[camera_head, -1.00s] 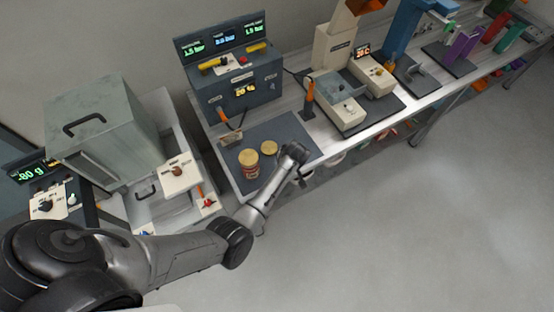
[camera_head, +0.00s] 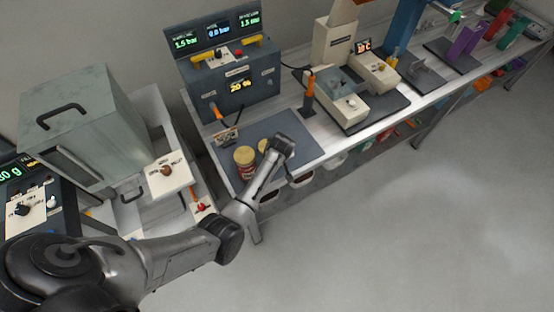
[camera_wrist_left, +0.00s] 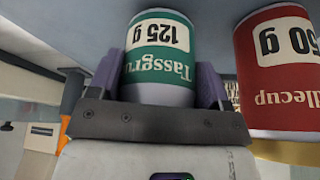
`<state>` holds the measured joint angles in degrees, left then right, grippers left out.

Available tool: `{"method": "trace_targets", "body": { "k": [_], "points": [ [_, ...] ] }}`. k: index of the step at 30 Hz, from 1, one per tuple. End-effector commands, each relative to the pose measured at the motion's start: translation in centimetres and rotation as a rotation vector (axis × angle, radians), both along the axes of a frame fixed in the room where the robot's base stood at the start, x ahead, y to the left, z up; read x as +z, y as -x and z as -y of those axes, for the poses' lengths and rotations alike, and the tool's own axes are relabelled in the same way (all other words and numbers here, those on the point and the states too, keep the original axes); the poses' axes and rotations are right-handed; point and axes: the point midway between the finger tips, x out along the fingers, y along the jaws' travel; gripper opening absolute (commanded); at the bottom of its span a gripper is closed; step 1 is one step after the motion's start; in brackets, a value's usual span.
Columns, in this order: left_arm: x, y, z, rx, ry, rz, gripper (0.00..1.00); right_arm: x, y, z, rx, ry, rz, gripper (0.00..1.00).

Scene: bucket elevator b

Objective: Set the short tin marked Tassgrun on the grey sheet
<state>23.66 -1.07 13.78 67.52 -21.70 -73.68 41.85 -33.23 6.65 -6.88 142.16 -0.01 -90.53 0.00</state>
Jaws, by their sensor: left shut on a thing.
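The short tin marked Tassgrun (camera_wrist_left: 160,50) has a green label reading 125 g and shows upside down in the left wrist view. My left gripper (camera_wrist_left: 155,85) is shut on it, one finger on each side. In the head view, its gold lid (camera_head: 262,146) shows beside my left gripper (camera_head: 281,147), which partly covers it. The grey sheet (camera_head: 287,123) lies on the bench under the gripper. I cannot tell whether the tin touches the sheet. My right gripper is not in view.
A red-labelled tin (camera_head: 245,162) with a gold lid stands close beside the held tin; it also shows in the left wrist view (camera_wrist_left: 280,70). A small card (camera_head: 226,137) stands at the sheet's left edge. A dark control box (camera_head: 232,85) stands behind. The sheet's back part is clear.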

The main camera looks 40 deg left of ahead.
Motion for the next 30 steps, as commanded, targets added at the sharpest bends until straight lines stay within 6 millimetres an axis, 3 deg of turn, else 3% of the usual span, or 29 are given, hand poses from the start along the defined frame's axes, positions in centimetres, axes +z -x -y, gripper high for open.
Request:
{"method": "trace_targets", "body": {
  "k": [1, 3, 18, 19, 26, 30],
  "points": [
    [-1.03, -0.04, -0.02, 0.000, -0.001, 0.002, 0.53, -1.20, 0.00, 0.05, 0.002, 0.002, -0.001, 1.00],
    [-1.27, -0.04, -0.01, 0.000, -0.001, 0.002, 0.53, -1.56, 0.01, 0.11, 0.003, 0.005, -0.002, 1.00],
    [-1.63, -0.03, -0.01, 0.000, 0.000, 0.001, 0.53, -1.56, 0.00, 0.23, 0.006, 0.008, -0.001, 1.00],
    [-1.57, -0.02, 0.00, 0.000, 0.000, 0.001, 0.74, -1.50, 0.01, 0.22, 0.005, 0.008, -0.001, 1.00],
    [-1.57, -0.01, 0.01, 0.000, 0.001, 0.001, 0.96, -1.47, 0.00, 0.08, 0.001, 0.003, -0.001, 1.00],
    [-1.57, -0.01, 0.01, 0.000, 0.001, 0.001, 0.97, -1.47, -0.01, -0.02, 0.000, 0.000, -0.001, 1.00]
  ]
}}
